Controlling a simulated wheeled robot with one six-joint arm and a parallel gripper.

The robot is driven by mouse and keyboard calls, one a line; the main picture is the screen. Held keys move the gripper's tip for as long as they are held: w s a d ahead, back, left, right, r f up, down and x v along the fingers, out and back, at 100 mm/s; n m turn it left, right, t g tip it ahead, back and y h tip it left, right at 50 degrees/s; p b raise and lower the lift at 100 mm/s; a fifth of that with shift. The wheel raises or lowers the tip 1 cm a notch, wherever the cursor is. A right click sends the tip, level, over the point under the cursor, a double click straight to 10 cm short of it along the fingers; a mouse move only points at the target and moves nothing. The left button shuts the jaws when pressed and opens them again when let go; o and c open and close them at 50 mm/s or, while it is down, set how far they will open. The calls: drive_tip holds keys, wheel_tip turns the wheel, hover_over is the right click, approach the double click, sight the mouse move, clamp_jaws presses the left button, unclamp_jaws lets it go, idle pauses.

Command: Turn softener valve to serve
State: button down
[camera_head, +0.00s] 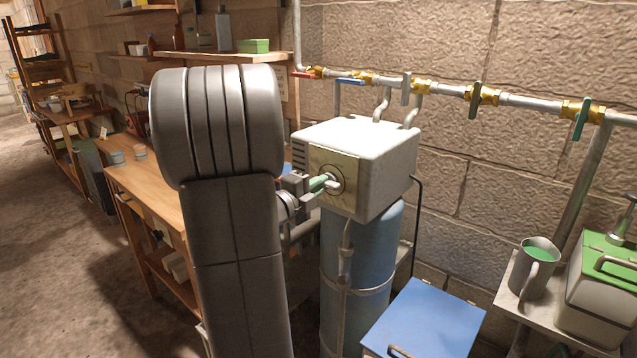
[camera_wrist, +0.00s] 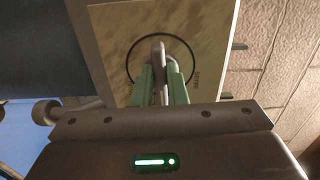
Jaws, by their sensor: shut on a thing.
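The softener is a blue cylinder (camera_head: 362,262) with a white box head (camera_head: 372,150) on top. A beige plate (camera_head: 333,163) on the head's front face carries the softener valve's round dial and its lever. The plate also fills the top of the wrist view (camera_wrist: 112,60). My gripper (camera_head: 325,184) is at the dial, its green-padded fingers on either side of the grey lever (camera_wrist: 158,62). The gripper is shut on the lever, which stands about upright in the wrist view.
A pipe with several valve handles (camera_head: 480,97) runs along the wall behind. A blue-lidded box (camera_head: 424,318) stands in front of the cylinder. A mug (camera_head: 538,266) and a green-topped container (camera_head: 600,290) are at the right. A wooden bench (camera_head: 150,188) stands at the left.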

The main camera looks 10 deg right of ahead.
drive_tip(key=n+p, duration=0.2)
drive_tip(key=n, duration=0.2)
drive_tip(key=n+p, duration=0.2)
drive_tip(key=n, duration=0.2)
drive_tip(key=n+p, duration=0.2)
drive_tip(key=n, duration=0.2)
drive_tip(key=shift+s+d+f+n, duration=0.1)
drive_tip(key=shift+s+f+n, duration=0.05)
drive_tip(key=shift+f+n, duration=0.15)
idle(0.4)
drive_tip(key=c, duration=1.5)
unclamp_jaws()
drive_tip(key=shift+o, duration=0.2)
drive_tip(key=b+v, duration=0.2)
drive_tip(key=v, duration=1.1)
drive_tip(key=shift+s+a, duration=0.25)
drive_tip(key=shift+a, duration=0.05)
